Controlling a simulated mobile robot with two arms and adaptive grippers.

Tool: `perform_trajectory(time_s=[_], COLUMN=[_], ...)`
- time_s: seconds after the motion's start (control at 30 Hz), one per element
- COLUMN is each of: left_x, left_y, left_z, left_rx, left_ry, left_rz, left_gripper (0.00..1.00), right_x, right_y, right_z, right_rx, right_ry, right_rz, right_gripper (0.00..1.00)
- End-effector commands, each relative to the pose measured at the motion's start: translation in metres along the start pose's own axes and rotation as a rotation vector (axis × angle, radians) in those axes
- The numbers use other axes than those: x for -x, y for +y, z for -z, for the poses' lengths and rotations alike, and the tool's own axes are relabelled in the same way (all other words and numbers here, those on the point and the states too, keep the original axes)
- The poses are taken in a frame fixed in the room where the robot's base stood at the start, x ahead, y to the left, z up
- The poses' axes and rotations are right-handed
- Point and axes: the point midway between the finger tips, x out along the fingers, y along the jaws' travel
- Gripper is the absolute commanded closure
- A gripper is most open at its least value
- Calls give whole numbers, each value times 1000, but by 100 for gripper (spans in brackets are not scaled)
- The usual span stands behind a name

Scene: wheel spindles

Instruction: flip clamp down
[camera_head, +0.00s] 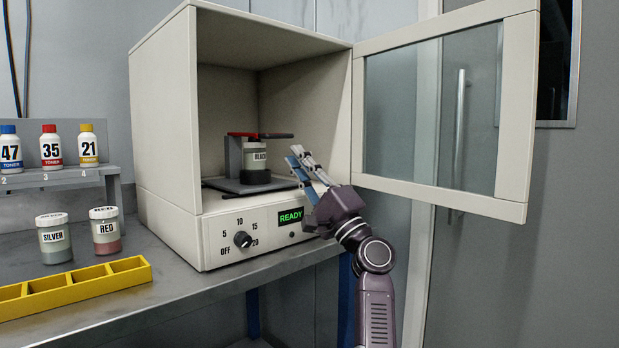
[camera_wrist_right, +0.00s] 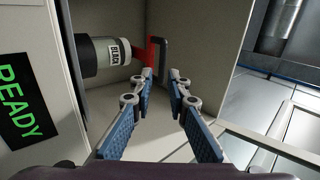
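The clamp (camera_head: 262,135) is a red and dark bar lying level across the top of a jar labelled BLACK (camera_head: 255,157). It joins a grey upright bracket inside the open cabinet (camera_head: 165,130). In the right wrist view the clamp's red part (camera_wrist_right: 140,53) and dark handle (camera_wrist_right: 162,55) show beyond the fingertips, beside the jar (camera_wrist_right: 100,52). My right gripper (camera_head: 301,160) is at the cabinet opening, right of the jar. In the right wrist view its fingers (camera_wrist_right: 162,85) are apart with nothing between them. My left gripper is not in view.
The cabinet door (camera_head: 520,110) stands swung open to the right. Below the opening are a dial (camera_head: 242,239) and a green READY display (camera_head: 290,215). SILVER (camera_head: 54,238) and RED (camera_head: 105,230) jars and a yellow tray (camera_head: 75,283) are on the bench at left.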

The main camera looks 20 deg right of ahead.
Motion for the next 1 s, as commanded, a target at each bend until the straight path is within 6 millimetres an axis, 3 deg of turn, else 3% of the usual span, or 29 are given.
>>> perform_trajectory(time_s=[0.1,0.33,1.0], left_x=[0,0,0], left_y=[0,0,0], left_z=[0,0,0], left_rx=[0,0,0], left_ry=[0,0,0], left_rz=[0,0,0], left_gripper=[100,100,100], right_x=[25,50,54], right_y=[2,1,1], right_z=[0,0,0], right_rx=[1,-1,-1], right_ry=[1,-1,-1], right_rz=[-2,-1,-1], right_gripper=[85,85,85])
